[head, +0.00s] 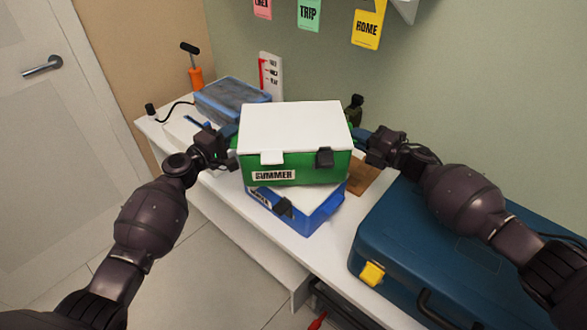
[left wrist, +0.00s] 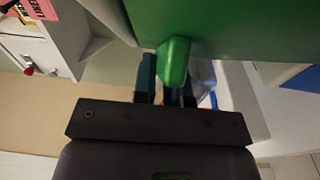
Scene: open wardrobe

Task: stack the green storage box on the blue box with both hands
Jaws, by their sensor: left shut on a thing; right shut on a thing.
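The green storage box (head: 315,170) has a white lid and a label reading SUMMER. In the head view it is over the blue box (head: 318,217), turned at an angle to it and hiding most of its top. I cannot tell whether the two boxes touch. My left gripper (head: 232,143) is at the green box's left side. In the left wrist view its fingers are shut on a green handle (left wrist: 174,62) on the box's side. My right gripper (head: 358,138) is at the right side, shut on the box; its fingertips are mostly hidden.
Coloured tags (head: 308,13) hang above.

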